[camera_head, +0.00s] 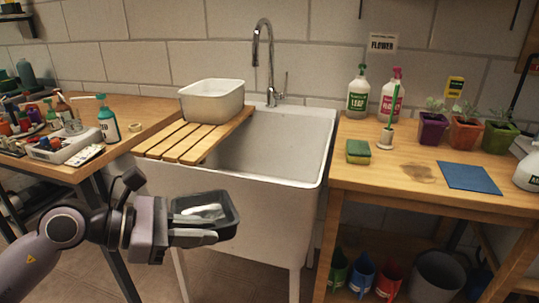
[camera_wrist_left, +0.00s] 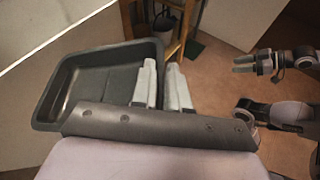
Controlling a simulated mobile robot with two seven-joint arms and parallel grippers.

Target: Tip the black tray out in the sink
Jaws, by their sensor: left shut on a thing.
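The black tray (camera_head: 232,217) is held in front of the sink's front wall, left of its middle, outside the basin and below the rim. My left gripper (camera_head: 200,225) is shut on one wall of it, with one pale finger inside the tray. In the left wrist view the tray (camera_wrist_left: 60,85) looks roughly level, and my left fingers (camera_wrist_left: 162,88) straddle its right wall. No loose object shows in it; I cannot tell if it holds liquid. The white sink (camera_head: 309,150) is open on its right side. My right gripper (camera_wrist_left: 243,63) shows small in the left wrist view, its opening unclear.
A slatted wooden board (camera_head: 195,140) covers the sink's left part and bears a white basin (camera_head: 213,103). A tall faucet (camera_head: 262,50) stands at the back. The right bench holds a sponge (camera_head: 358,151), bottles and potted seedlings; the left bench (camera_head: 130,107) is cluttered.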

